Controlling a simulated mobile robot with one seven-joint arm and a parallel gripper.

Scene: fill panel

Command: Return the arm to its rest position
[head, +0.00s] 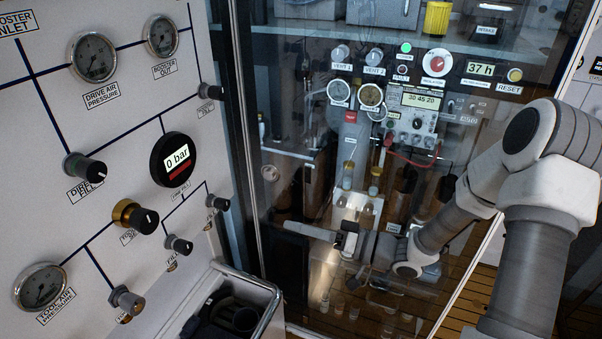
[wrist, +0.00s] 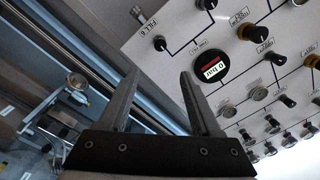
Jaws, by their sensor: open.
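My arm comes in from the right of the head view, bent, with its wrist low in front of the glass cabinet. My gripper (head: 287,230) points left toward the panel there. In the wrist view its two fingers (wrist: 160,88) stand apart with nothing between them. The fingertips are clear of the panel's knobs. The white fill panel (head: 130,75) fills the left of the head view. Its round black display (head: 177,160) reads 0 bar and also shows beyond the fingers in the wrist view (wrist: 209,66).
The glass-fronted cabinet (head: 290,90) with gauges and labelled controls stands behind my arm. Knobs such as the brass-collared one (head: 134,216) stick out of the panel. Wooden floor shows at the lower right.

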